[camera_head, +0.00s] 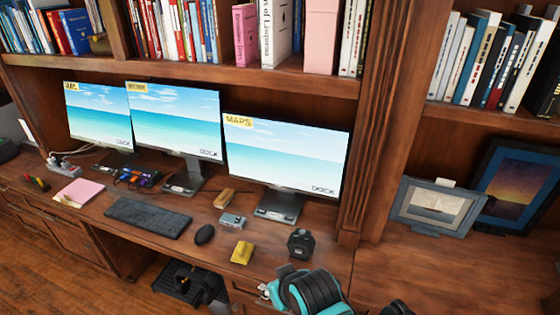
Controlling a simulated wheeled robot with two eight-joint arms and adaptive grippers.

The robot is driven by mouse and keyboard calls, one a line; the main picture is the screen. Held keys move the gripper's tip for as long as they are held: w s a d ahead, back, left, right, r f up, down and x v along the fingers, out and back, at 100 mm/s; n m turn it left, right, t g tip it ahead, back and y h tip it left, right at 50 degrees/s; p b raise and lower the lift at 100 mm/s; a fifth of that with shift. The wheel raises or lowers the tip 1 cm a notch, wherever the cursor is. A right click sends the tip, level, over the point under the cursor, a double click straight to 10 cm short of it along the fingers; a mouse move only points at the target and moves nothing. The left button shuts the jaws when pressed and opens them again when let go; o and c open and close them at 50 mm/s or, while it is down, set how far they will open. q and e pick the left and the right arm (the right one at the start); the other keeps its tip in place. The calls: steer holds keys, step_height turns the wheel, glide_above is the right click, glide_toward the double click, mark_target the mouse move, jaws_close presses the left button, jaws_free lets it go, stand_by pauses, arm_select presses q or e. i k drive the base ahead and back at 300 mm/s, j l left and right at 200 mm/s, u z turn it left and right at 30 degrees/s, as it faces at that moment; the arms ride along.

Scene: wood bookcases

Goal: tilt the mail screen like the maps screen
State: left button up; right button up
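Three screens stand in a row on the desk, each with a yellow label at its top left corner. The right screen (285,158) is labelled MAPS and stands on a grey foot. The left screen (98,112) has a short label that is hard to read, possibly MAIL. I cannot tell exact tilt angles from this view. A teal and black part of my arm shows at the bottom, right of centre. Neither gripper's fingers can be made out, and neither touches a screen.
In front of the screens lie a keyboard (149,217), a mouse (204,234), a pink pad (79,192), a yellow object (242,252) and a black device (301,243). Framed pictures (437,206) lean at the right. Bookshelves hang above. The right desktop (440,270) is mostly clear.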

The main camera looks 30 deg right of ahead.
mark_target(99, 114)
steer(key=i+j, duration=2)
steer(key=i+j+u, duration=0.1)
steer(key=i+j, duration=0.9)
steer(key=i, duration=0.15)
